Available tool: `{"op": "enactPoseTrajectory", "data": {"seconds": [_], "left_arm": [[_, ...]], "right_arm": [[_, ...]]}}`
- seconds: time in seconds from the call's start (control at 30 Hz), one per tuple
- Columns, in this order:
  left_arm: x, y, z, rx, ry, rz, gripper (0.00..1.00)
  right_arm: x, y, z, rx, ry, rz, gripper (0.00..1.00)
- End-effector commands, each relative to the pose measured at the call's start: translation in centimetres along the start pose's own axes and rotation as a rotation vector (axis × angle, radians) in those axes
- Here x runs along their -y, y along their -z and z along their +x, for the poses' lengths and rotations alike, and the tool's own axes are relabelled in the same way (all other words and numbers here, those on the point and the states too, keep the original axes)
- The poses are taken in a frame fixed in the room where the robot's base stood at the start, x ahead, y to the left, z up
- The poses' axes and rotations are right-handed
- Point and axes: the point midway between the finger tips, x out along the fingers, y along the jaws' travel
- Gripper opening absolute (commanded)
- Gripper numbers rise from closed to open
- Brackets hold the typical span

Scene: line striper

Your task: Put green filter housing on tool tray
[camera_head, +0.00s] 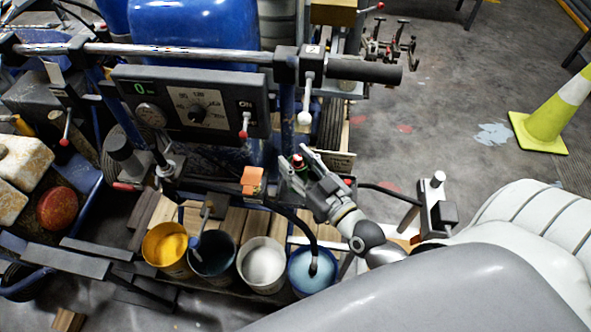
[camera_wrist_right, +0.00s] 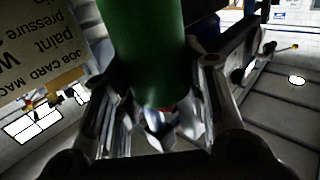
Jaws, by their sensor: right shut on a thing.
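The green filter housing (camera_wrist_right: 145,50) fills the upper middle of the right wrist view, between the two fingers of my right gripper (camera_wrist_right: 158,115). In the head view only a small green and red part of the housing (camera_head: 298,162) shows between the fingertips. My left gripper is not in view. I cannot tell for sure which surface is the tool tray.
A control panel (camera_head: 190,104) and a handlebar (camera_head: 160,51) stand left of my gripper. Open paint buckets, including a yellow one (camera_head: 166,247) and a white one (camera_head: 262,264), stand below on wooden slats. A yellow cone (camera_head: 547,124) stands at the right.

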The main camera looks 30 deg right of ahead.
Motion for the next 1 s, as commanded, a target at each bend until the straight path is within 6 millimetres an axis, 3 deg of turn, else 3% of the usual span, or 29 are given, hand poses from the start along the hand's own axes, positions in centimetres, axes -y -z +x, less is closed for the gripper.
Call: {"op": "enactPoseTrajectory", "data": {"seconds": [0.17, 0.33, 0.77, 0.8, 0.93, 1.0], "left_arm": [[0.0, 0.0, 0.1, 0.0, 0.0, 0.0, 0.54], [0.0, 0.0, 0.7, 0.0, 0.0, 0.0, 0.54], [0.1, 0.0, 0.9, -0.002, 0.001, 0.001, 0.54], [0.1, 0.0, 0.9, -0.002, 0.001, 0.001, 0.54], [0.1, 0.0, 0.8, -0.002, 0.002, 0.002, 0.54], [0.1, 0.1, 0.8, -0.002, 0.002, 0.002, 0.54]], "right_arm": [[0.0, -0.9, 1.0, -0.005, -0.001, -0.001, 0.04], [0.1, -3.4, 0.8, -0.003, 0.001, -0.002, 0.04], [0.0, -4.1, 0.8, -0.004, -0.002, -0.002, 0.04], [0.0, -4.2, 0.7, -0.001, -0.001, -0.001, 0.42], [0.0, -4.1, 0.7, -0.001, -0.001, -0.001, 0.59], [0.0, -4.1, 0.7, -0.001, -0.001, -0.001, 0.61]]}}
